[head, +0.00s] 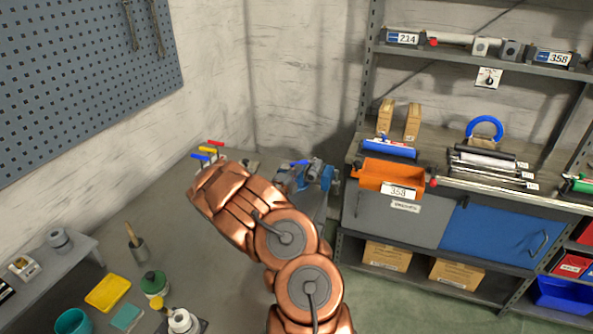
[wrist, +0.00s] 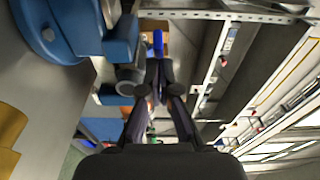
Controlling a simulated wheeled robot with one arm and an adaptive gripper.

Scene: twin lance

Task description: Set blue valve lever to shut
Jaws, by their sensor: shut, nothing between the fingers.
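A blue lever (head: 200,157) shows in the head view just past the upper end of my arm, beside a yellow lever (head: 208,149) and a red lever (head: 216,143). My arm covers their mounting, so I cannot tell how the blue lever is set. My gripper (wrist: 154,82) is shut and empty in the wrist view; my arm hides it in the head view. A narrow blue piece (wrist: 158,43) appears just past the fingertips. I cannot tell whether it is the lever or whether they touch.
A blue vise (head: 326,177) stands on the bench (head: 172,203) right of my arm. A large blue body (wrist: 62,25) fills the upper left of the wrist view. An orange bin (head: 385,176) sits on the right-hand shelving. Pots and a yellow tray (head: 108,293) lie at lower left.

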